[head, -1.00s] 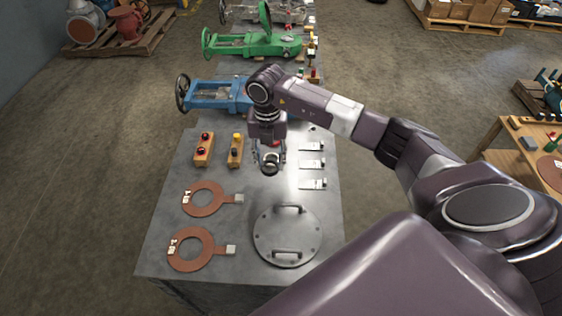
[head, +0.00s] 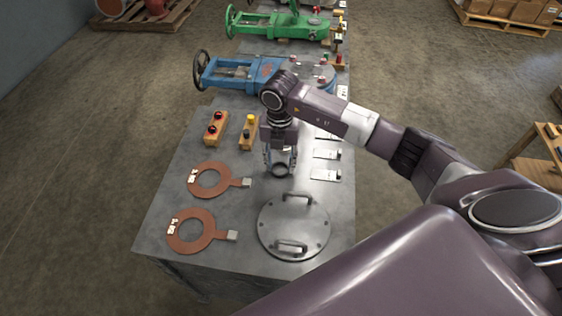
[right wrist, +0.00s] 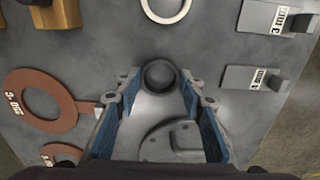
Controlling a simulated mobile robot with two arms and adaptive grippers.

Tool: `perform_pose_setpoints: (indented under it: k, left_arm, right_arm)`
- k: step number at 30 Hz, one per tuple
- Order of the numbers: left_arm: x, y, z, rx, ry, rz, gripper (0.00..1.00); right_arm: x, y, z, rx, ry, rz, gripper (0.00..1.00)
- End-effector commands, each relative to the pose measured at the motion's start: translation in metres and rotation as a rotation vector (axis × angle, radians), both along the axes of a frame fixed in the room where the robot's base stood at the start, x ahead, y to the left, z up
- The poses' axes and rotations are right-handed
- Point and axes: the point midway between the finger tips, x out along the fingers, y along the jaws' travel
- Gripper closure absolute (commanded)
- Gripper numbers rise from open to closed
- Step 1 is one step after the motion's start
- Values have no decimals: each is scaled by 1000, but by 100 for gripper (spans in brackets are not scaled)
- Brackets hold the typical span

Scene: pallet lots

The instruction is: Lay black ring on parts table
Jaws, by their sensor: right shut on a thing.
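A small black ring (head: 280,169) sits between the fingertips of my right gripper (head: 279,163), which is shut on it. The ring also shows in the right wrist view (right wrist: 160,74), between the two blue-padded fingers. The gripper points down over a grey metal-topped table (head: 160,228), with the ring low over its surface; I cannot tell whether they touch. A wooden table (head: 528,172) is partly in view at the right edge. My left gripper is not in view.
Two brown tagged gaskets (head: 209,180), button boxes (head: 215,128) and a blue valve (head: 235,72) also occupy the grey top. A white ring (right wrist: 166,8) lies beyond the black one.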

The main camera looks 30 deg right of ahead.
Motion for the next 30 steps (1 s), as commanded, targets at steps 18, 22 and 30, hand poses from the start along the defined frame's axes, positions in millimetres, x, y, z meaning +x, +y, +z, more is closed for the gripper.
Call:
perform_pose_setpoints:
  k: [18, 22, 30]
  left_arm:
    - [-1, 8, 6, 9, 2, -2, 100]
    - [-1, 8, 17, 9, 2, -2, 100]
    - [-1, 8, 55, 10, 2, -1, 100]
  right_arm:
    - [0, -1, 8, -1, 0, -1, 46]
    - [0, -1, 22, -1, 0, -1, 46]
    - [1, -1, 71, -1, -3, 0, 46]
